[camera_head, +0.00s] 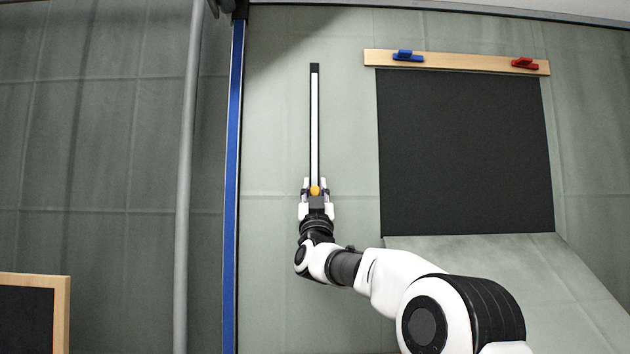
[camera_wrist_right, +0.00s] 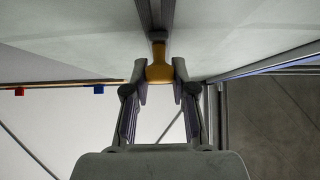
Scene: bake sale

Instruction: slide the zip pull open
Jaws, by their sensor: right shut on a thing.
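The zip (camera_head: 314,120) is a tall dark strip with a pale line down its middle, upright on the grey-green canvas wall. Its yellow zip pull (camera_head: 315,190) is at the lower part of the strip that shows. My right gripper (camera_head: 316,188) is shut on the zip pull, one finger on each side. In the right wrist view the yellow pull (camera_wrist_right: 159,73) sits between the fingertips, below the dark track (camera_wrist_right: 156,20). My gripper and wrist hide whatever lies below the pull in the head view. My left gripper is not in view.
A black board (camera_head: 465,150) hangs right of the zip from a wooden rail (camera_head: 460,62) with a blue clip (camera_head: 408,56) and a red clip (camera_head: 525,63). A grey pole (camera_head: 188,180) and blue post (camera_head: 233,180) stand left. A wood-framed board (camera_head: 62,310) is lower left.

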